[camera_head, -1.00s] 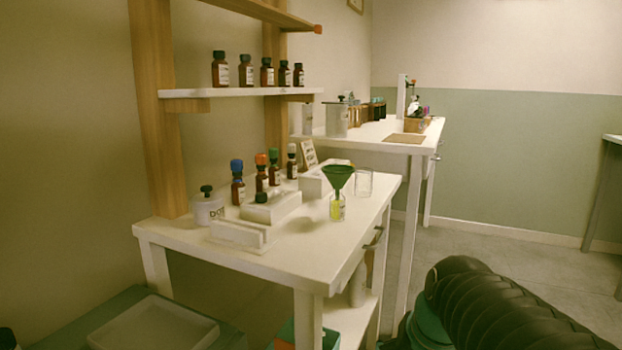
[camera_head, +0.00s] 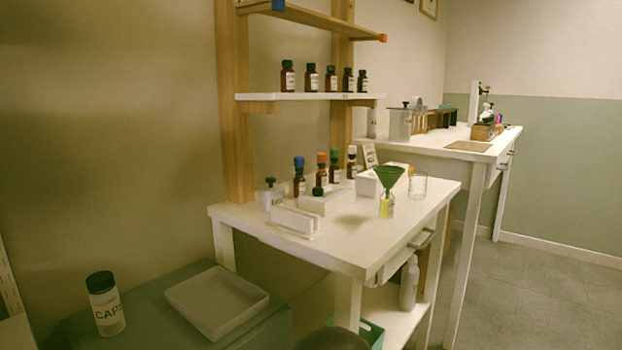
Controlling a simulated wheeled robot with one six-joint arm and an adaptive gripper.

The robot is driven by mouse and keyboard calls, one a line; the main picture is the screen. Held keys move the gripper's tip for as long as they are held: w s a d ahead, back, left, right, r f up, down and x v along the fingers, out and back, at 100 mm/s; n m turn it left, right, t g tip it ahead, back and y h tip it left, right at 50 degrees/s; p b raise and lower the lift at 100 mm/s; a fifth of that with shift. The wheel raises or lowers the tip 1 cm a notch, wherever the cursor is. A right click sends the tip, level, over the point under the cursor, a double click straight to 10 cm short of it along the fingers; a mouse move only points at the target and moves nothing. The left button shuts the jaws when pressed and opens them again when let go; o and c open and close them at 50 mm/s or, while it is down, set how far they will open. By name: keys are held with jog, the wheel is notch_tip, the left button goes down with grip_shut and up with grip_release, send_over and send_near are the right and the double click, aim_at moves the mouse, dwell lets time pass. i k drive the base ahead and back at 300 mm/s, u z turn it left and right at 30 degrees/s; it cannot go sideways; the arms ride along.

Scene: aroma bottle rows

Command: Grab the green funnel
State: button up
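The green funnel (camera_head: 389,176) sits upright, its spout in the mouth of a small glass bottle (camera_head: 387,207) holding yellow-green liquid. Both stand near the right front edge of the white table (camera_head: 350,242). The funnel is in full view with nothing touching its cone. My gripper is not in view. Only a dark rounded piece shows at the bottom edge of the picture, well below the table top.
An empty glass beaker (camera_head: 418,186) stands just right of the funnel. A white box (camera_head: 368,185) is behind it. Several brown bottles with coloured caps (camera_head: 335,167) stand to its left. A jar marked CAPS (camera_head: 105,305) and a shallow tray (camera_head: 217,299) are at lower left.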

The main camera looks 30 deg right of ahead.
aim_at(387, 176)
jog(key=u, duration=2.85)
jog(key=k, duration=1.5)
jog(key=z, duration=1.65)
